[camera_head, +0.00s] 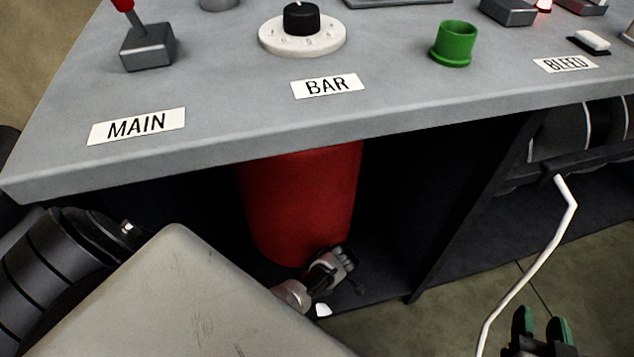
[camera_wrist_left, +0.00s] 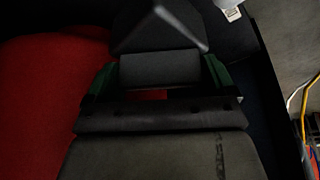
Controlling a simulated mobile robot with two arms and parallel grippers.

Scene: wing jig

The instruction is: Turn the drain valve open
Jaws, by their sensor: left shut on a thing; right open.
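The red tank (camera_head: 305,205) stands under the console, and its red side fills the left of the left wrist view (camera_wrist_left: 45,100). A grey and dark metal fitting (camera_head: 330,268) shows at the tank's foot; it is too small to tell valve from gripper there. In the left wrist view my left gripper (camera_wrist_left: 158,80) has its green fingers on both sides of a dark grey block, which appears to be the drain valve handle (camera_wrist_left: 160,68). It is shut on it. How far the handle is turned cannot be told. My right gripper (camera_head: 541,328) is open and empty at the lower right.
The console (camera_head: 225,120) overhangs the tank, with a red-topped lever (camera_head: 147,45), a dial (camera_head: 302,35) and a green ring (camera_head: 454,43) on top. A bent white line (camera_head: 545,250) runs near my right gripper. Open floor (camera_head: 600,240) lies at the right.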

